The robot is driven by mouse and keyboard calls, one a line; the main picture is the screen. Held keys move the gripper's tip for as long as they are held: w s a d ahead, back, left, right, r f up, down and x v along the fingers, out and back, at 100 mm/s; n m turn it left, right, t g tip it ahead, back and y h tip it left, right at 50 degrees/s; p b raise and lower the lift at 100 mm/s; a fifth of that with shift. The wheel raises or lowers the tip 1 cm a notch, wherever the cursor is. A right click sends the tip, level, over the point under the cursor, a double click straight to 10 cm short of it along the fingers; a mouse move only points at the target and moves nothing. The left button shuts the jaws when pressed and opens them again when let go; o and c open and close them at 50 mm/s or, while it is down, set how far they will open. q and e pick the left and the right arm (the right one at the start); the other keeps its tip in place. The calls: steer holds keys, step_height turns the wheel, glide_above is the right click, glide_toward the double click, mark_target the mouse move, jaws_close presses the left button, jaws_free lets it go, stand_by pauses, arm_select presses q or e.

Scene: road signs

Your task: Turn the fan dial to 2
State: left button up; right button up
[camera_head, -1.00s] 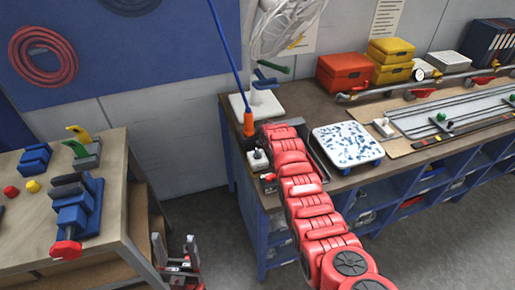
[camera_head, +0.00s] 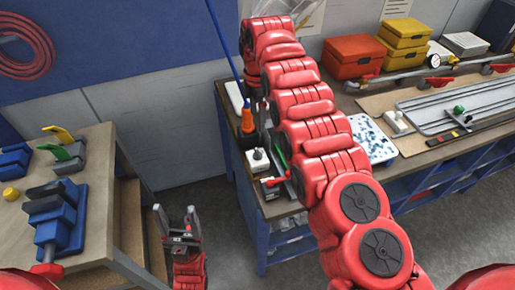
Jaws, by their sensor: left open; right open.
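The white fan is mostly hidden behind my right arm. Part of its wire cage (camera_head: 285,9) shows at the top, and a strip of its white base (camera_head: 234,97) shows at the arm's left on the bench. I cannot see the fan dial. My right arm reaches up across the fan, and its gripper is hidden. My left gripper (camera_head: 181,226) is low at the left, between the wooden table and the bench. Its grey fingers are apart with nothing between them, well away from the fan.
An orange cone-shaped tool (camera_head: 247,119) and a small white box with a dark top (camera_head: 258,160) stand near the bench's left edge. A speckled white plate (camera_head: 373,139) lies right of my arm. Red (camera_head: 353,55) and yellow (camera_head: 404,33) boxes stand behind. The floor between tables is clear.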

steer(key=b, duration=0.8)
glide_above(258, 151)
step_height(258, 151, down, 9)
step_height(258, 151, down, 7)
steer(key=shift+a+r+p, duration=0.1)
steer(key=shift+p, duration=0.75)
steer(key=shift+f, duration=0.4)
jaws_close()
